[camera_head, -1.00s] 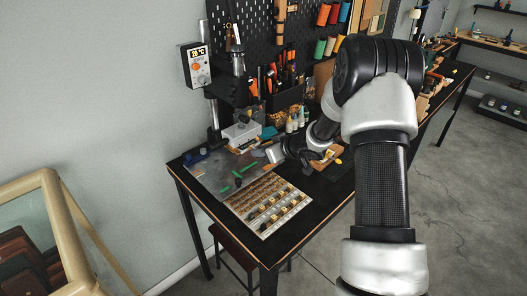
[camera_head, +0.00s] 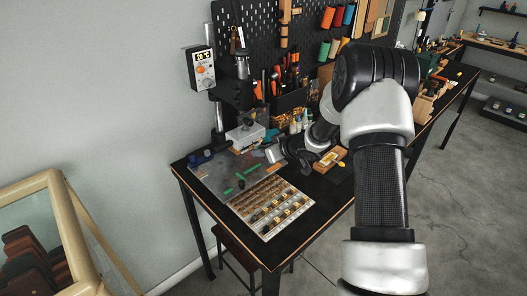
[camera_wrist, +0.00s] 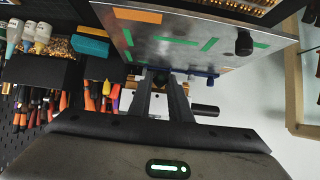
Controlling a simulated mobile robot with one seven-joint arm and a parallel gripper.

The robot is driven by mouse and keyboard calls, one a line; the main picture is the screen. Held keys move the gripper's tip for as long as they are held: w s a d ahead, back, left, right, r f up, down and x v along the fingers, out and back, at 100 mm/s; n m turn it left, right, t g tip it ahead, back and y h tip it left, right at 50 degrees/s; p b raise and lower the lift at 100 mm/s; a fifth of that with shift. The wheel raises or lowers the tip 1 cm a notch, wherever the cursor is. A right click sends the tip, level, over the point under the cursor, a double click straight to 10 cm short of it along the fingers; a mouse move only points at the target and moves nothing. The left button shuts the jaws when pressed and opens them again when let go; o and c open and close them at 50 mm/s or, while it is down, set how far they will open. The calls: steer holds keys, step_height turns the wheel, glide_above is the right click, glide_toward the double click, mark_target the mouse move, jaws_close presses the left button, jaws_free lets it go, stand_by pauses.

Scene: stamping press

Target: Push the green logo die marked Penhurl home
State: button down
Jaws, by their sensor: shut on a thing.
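In the wrist view the two fingers of my gripper (camera_wrist: 161,77) lie close together at the edge of the metal plate. They are shut on a small dark thing (camera_wrist: 160,80), mostly hidden between the tips. In the head view my arm reaches over the bench to the front of the press (camera_head: 243,95). I cannot read the name Penhurl or make out a green logo die for certain.
A tray (camera_head: 265,236) with rows of small stamps lies at the bench's front. A temperature box (camera_head: 202,69) hangs beside the press. Tools in a black holder (camera_head: 289,99) and small bottles (camera_head: 298,124) stand behind my arm. A glass-topped case (camera_head: 38,222) is at left.

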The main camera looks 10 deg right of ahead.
steer(key=shift+w+a, duration=0.35)
steer(key=shift+w, duration=0.2)
steer(key=c, duration=1.6)
jaws_free()
steer(key=shift+o, duration=0.2)
steer(key=shift+s+d, duration=0.1)
